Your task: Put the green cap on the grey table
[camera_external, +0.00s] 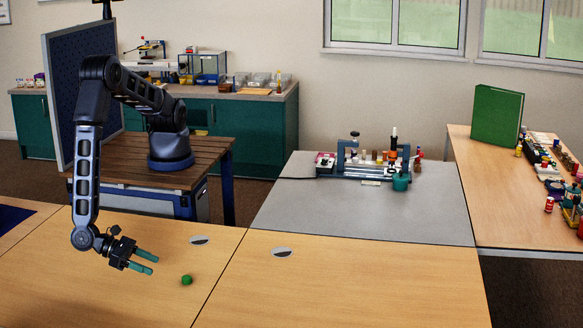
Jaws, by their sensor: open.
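The small green cap (186,280) sits on the light wooden table (90,290) at the front left, near the seam between two wooden tops. My gripper (148,264) is open and empty, its two teal fingers pointing right towards the cap. The fingertips are a short way left of the cap and apart from it. The height of the fingers over the table is hard to judge. The grey table (290,215) stands further back, right of the middle.
A blue rack (371,160) with bottles and a teal pot (401,182) stand at the grey table's back; its front is bare. A wooden table (480,205) at right holds a green binder (497,116) and many small items. Oval inserts (282,252) mark the wooden tops.

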